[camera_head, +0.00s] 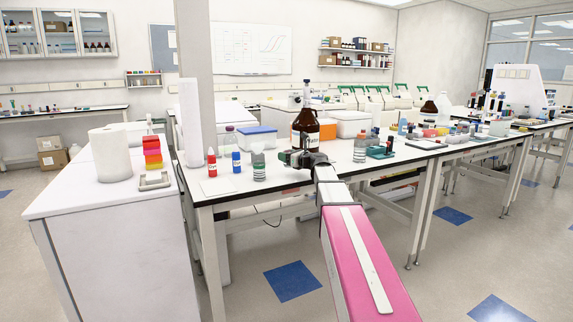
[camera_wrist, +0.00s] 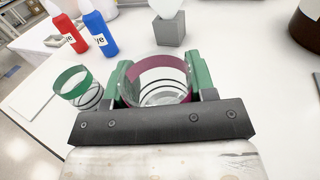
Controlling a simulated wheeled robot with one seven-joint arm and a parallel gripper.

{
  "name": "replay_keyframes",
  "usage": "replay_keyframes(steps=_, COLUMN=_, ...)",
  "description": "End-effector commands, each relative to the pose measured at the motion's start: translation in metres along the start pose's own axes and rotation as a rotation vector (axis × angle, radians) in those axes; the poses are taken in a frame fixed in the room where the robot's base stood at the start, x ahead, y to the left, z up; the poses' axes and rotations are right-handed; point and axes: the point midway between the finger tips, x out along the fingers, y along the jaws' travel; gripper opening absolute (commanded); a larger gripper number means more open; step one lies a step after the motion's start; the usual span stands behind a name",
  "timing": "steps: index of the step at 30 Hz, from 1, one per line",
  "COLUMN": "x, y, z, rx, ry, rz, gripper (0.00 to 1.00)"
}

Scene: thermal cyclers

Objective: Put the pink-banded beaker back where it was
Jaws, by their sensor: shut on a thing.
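The pink-banded beaker (camera_wrist: 162,80) is clear glass with a pink band at its rim and dark rings lower down. In the wrist view it sits upright between the green fingers of my gripper (camera_wrist: 158,84), which is shut on it. In the head view my gripper (camera_head: 303,158) is over the front part of the lab bench (camera_head: 275,186); the beaker is hard to make out there. I cannot tell whether its base touches the bench. A similar green-banded beaker (camera_wrist: 76,86) stands on the bench to the left, apart from my gripper.
A red bottle (camera_head: 212,163) and a blue bottle (camera_head: 236,162) stand at the left. A big brown bottle (camera_head: 306,130) stands just behind my gripper. A grey block (camera_wrist: 170,30) with a white top is beyond the beaker.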

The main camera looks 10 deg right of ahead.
Motion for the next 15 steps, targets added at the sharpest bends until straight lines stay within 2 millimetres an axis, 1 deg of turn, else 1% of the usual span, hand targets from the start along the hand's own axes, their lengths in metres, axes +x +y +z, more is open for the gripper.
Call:
replay_keyframes(steps=3, x=0.0, y=0.001, z=-0.017, rx=0.002, ry=0.002, rz=-0.001, gripper=0.23)
replay_keyframes(steps=7, x=0.0, y=0.0, z=-0.032, rx=0.002, ry=0.001, rz=-0.001, gripper=0.23)
replay_keyframes(steps=15, x=0.0, y=0.0, z=-0.033, rx=0.0, ry=0.0, rz=-0.001, gripper=0.23)
